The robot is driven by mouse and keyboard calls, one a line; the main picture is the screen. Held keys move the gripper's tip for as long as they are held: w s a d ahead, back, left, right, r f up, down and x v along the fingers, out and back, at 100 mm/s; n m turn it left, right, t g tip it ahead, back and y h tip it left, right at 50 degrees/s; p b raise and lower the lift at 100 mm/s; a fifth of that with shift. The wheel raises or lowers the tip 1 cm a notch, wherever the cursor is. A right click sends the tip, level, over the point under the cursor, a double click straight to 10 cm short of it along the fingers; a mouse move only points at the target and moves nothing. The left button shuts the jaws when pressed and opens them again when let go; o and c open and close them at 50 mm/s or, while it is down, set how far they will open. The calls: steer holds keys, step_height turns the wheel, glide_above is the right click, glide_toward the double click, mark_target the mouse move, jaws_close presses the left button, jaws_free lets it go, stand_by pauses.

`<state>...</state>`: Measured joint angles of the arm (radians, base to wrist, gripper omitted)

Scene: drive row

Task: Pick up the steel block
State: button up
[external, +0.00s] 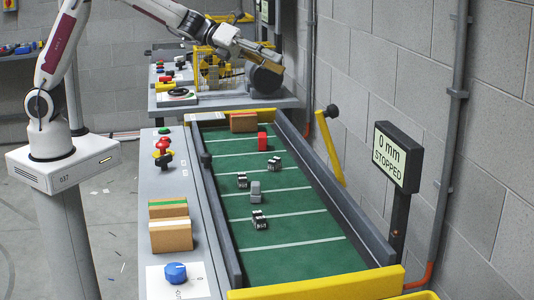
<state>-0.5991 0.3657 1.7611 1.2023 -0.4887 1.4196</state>
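A plain grey block, which looks like the steel block (255,188), stands on the green belt (295,213), about midway along it. My arm reaches across the top of the picture.
Black-and-white blocks (242,181), (274,164) and (259,220) lie around the grey block. A red block (262,141) and a brown block (243,122) are farther back. Rails flank the belt; a yellow bar (330,284) closes its near end. A sign (397,156) reads "0 mm STOPPED".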

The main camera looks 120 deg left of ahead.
steer(key=a+f+m+h, duration=0.3)
steer(key=a+f+m, duration=0.1)
steer(key=f+m, duration=0.4)
steer(key=m+g+h, duration=0.5)
steer(key=m+h, duration=0.4)
steer(key=m, duration=0.3)
glide_toward(241, 174)
steer(key=shift+w+d+f, duration=0.15)
steer(key=shift+d+f, duration=0.5)
steer(key=shift+f, duration=0.25)
steer(key=shift+x, duration=1.3)
steer(key=shift+w, duration=0.1)
steer(key=shift+w+r+x, duration=0.15)
steer(key=shift+x, duration=0.75)
steer(key=shift+w+r+x, duration=0.15)
steer(key=shift+x, duration=0.8)
steer(key=shift+w+d+f, duration=0.3)
steer(key=shift+w+d, duration=0.1)
steer(key=shift+w, duration=0.05)
